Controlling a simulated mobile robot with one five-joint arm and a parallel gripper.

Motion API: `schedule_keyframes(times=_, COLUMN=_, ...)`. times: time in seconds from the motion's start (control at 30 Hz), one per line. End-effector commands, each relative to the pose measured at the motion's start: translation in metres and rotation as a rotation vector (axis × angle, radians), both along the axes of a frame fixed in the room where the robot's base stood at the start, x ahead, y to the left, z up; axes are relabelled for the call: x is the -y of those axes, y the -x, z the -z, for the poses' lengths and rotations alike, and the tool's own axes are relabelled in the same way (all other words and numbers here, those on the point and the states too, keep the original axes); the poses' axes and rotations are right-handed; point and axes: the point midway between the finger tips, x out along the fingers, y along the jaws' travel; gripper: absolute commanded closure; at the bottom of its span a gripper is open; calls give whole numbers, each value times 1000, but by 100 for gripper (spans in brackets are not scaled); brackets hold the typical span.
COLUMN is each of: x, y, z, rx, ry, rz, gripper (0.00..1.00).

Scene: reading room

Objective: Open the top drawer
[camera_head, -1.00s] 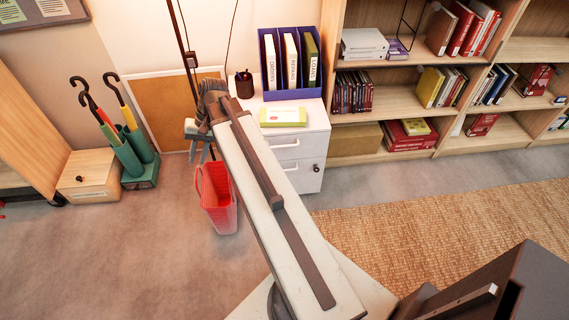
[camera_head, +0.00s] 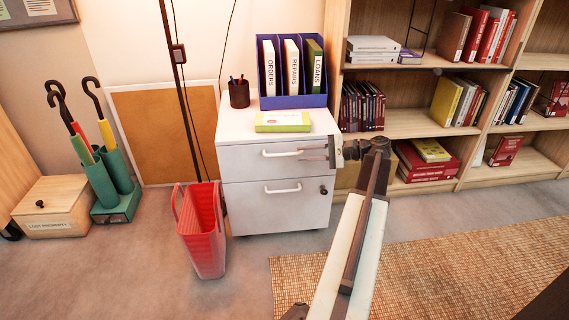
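The white two-drawer cabinet (camera_head: 235,205) stands against the wall. Its top drawer (camera_head: 245,165) looks shut, with a white bar handle (camera_head: 280,154) across its front. My gripper (camera_head: 304,153) points left at the right end of this handle. Its two thin fingers look apart, one above the other, with nothing seen between them. I cannot tell whether they touch the handle. The lower drawer (camera_head: 250,207) is also shut and has its own handle (camera_head: 283,188) and a dark lock knob at its right.
A red bin (camera_head: 203,235) stands at the cabinet's front left. A blue file holder (camera_head: 293,101), pen cup (camera_head: 239,94) and green-yellow box (camera_head: 283,122) sit on the cabinet. Bookshelves (camera_head: 410,122) are at right. Floor before the cabinet is clear; a woven rug (camera_head: 430,265) lies nearer.

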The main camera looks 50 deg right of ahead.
Motion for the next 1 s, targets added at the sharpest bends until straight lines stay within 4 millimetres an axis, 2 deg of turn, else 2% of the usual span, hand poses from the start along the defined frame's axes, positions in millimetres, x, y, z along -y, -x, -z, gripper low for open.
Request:
schedule_keyframes(times=0.13, x=-9, y=-13, z=4, rx=-1, ry=1, rz=-3, gripper=80)
schedule_keyframes(times=0.43, x=-35, y=-56, z=15, rx=-1, ry=1, rz=-3, gripper=80)
schedule_keyframes(times=0.6, x=-41, y=-65, z=17, rx=-2, ry=2, rz=-2, gripper=80)
schedule_keyframes(times=0.8, x=-40, y=-65, z=16, rx=-1, ry=2, rz=0, gripper=80)
schedule_keyframes(times=0.9, x=-40, y=-65, z=16, rx=-1, ry=2, rz=0, gripper=100)
schedule_keyframes(times=1.0, x=-40, y=-65, z=16, rx=-1, ry=2, rz=0, gripper=100)
